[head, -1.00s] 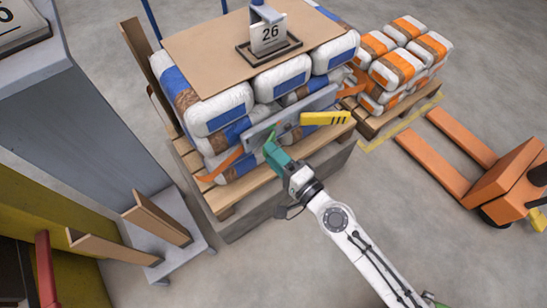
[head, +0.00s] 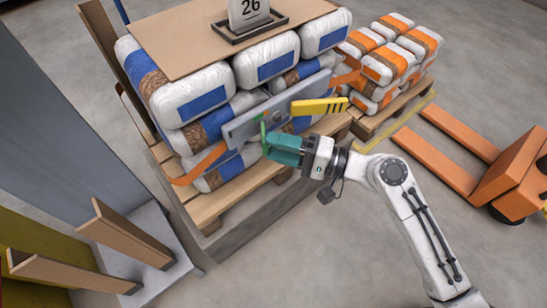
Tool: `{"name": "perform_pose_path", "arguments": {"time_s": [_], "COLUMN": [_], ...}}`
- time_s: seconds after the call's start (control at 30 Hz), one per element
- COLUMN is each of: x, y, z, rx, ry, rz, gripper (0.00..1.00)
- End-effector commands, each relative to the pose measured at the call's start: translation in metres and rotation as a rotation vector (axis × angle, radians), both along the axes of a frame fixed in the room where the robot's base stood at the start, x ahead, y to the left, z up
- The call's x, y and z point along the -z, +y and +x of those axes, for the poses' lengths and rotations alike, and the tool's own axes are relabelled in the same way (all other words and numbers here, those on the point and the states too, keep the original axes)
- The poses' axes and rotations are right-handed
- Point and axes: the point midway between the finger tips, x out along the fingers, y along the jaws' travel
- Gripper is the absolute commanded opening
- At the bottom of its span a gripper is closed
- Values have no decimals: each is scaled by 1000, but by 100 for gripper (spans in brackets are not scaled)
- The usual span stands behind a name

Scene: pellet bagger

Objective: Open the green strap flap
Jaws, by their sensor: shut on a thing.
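A grey buckle plate (head: 255,118) sits on an orange strap (head: 198,165) across the front of the stacked bags. The green strap flap (head: 263,130) shows as a thin, bright green strip at the lower front of the plate. My teal gripper (head: 270,146) is at the flap, in front of the plate, and is shut on it. The gripper hides the flap's lower part and the exact grip. A yellow lever (head: 320,106) with dark marks sticks out to the right of the flap, above my gripper.
White and blue bags (head: 190,95) stand on a wooden pallet (head: 215,205), under a cardboard sheet (head: 190,35) with a "26" sign (head: 249,12). Orange-marked bags (head: 390,60) and an orange pallet jack (head: 505,180) are at right. Brown boards (head: 130,240) stand at lower left.

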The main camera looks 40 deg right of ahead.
Motion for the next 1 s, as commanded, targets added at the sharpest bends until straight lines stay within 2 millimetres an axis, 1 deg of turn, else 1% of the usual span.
{"name": "perform_pose_path", "arguments": {"time_s": [0.1, 0.3, 0.5, 1.0], "x": [0, -2, -2, 1], "y": [-7, -14, -18, -20], "z": [2, 2, 2, 2], "rx": [-68, -172, -241, -283], "ry": [-1, 2, 2, 4], "rz": [2, 2, 2, -1], "gripper": [16, 16, 16, 16]}}
